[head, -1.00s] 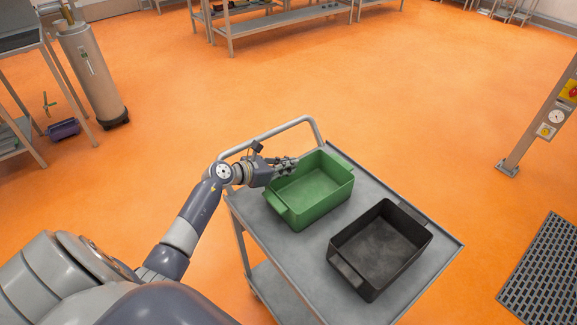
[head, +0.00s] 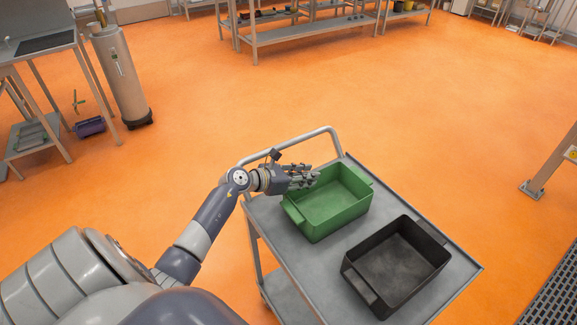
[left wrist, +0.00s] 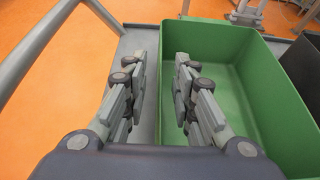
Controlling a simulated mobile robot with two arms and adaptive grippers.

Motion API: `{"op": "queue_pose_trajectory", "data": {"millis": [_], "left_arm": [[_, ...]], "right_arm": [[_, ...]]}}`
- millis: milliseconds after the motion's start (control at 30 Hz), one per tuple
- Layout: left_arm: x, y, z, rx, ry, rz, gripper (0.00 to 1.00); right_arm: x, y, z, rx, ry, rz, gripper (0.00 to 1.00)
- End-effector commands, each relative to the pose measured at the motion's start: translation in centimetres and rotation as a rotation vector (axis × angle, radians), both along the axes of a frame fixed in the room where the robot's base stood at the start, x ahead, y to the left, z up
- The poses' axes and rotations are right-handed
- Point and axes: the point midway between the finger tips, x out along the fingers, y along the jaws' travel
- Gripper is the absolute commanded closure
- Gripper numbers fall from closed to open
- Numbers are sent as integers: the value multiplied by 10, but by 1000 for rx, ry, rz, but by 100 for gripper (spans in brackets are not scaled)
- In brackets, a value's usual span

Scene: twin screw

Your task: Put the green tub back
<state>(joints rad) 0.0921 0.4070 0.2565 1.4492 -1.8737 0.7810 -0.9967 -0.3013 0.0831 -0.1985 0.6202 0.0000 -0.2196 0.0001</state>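The green tub (head: 338,222) stands upright and looks empty on the grey cart (head: 290,262), towards the push-handle end. My left gripper (head: 312,177) is at the tub's left-hand rim, pointing right in the head view. In the left wrist view its fingers (left wrist: 160,75) are apart, with nothing clamped between them. The tub's wall (left wrist: 225,45) rim runs between them: one finger is on the outer side over the cart top, the other on the inner side. I cannot tell whether either finger touches the wall. My right gripper is not in view.
A black tub (head: 398,262) stands beside the green one on the cart. The cart's tubular handle (head: 290,140) rises behind my gripper. A grey cylinder (head: 120,75) and workbench stand at the left, shelving (head: 310,30) at the back. The orange floor between is clear.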

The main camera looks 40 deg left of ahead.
Motion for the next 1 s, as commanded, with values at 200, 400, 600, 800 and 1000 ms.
{"op": "queue_pose_trajectory", "data": {"millis": [200,400,600,800,1000], "left_arm": [[-36,14,11,6,4,-2,75],[-68,25,26,5,4,-3,75],[-90,33,36,2,4,-1,75],[-97,36,41,2,3,-1,75],[-98,36,42,2,3,-1,75]], "right_arm": [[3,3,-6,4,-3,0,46],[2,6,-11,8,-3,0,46],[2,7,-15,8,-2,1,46],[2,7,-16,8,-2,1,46],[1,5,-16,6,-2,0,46]]}}
